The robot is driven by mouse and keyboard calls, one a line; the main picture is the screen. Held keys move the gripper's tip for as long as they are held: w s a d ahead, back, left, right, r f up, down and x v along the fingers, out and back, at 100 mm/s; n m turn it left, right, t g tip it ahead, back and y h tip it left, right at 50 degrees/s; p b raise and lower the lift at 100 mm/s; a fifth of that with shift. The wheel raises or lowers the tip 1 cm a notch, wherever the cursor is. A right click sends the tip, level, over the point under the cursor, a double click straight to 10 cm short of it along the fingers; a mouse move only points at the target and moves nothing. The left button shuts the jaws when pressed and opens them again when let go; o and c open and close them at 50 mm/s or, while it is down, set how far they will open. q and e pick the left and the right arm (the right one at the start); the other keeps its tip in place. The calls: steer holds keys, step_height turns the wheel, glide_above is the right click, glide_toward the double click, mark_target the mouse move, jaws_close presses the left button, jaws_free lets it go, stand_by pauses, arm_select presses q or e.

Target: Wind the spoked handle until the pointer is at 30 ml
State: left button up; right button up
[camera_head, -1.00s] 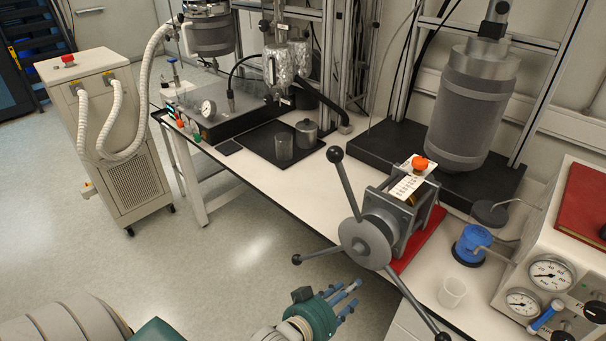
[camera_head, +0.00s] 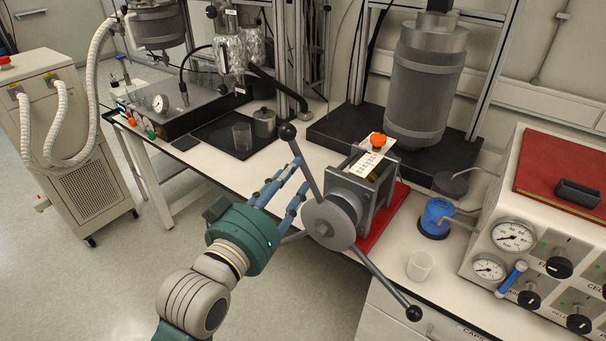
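The grey spoked handle (camera_head: 329,224) is on the front of a metal pump block, with dark ball knobs on its spokes. One spoke points up and left to a knob (camera_head: 287,131), and one points down and right to another knob (camera_head: 413,313). The third spoke is mostly hidden behind my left gripper. A white scale plate (camera_head: 352,183) lies on top of the block; its marks and pointer are too small to read. My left gripper (camera_head: 297,182), green with blue fingers, is open just left of the hub, beside the upper spoke. Touching cannot be told. My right gripper is out of view.
An orange knob (camera_head: 377,140) tops the block, which stands on a red base (camera_head: 385,222). A glass beaker (camera_head: 242,136) stands on a black mat behind.

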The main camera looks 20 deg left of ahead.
mark_target(303, 164)
arm_select(q)
steer(key=shift+w+d+f+b, duration=0.1)
steer(key=shift+w+f+b, duration=0.15)
steer(key=shift+w+b, duration=0.25)
steer(key=shift+w+d+r+p, duration=0.15)
steer(key=shift+w+p, duration=0.15)
steer(key=shift+w, duration=0.6)
steer(key=shift+w+d+r+p, duration=0.1)
steer(key=shift+w+p, duration=0.2)
steer(key=shift+w, duration=0.55)
steer(key=shift+w+d+r+p, duration=0.15)
steer(key=shift+w+p, duration=0.15)
steer(key=shift+w, duration=0.6)
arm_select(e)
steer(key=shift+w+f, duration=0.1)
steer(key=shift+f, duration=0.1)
arm_select(q)
steer(key=shift+f, duration=0.15)
steer(key=shift+c, duration=0.5)
jaws_close()
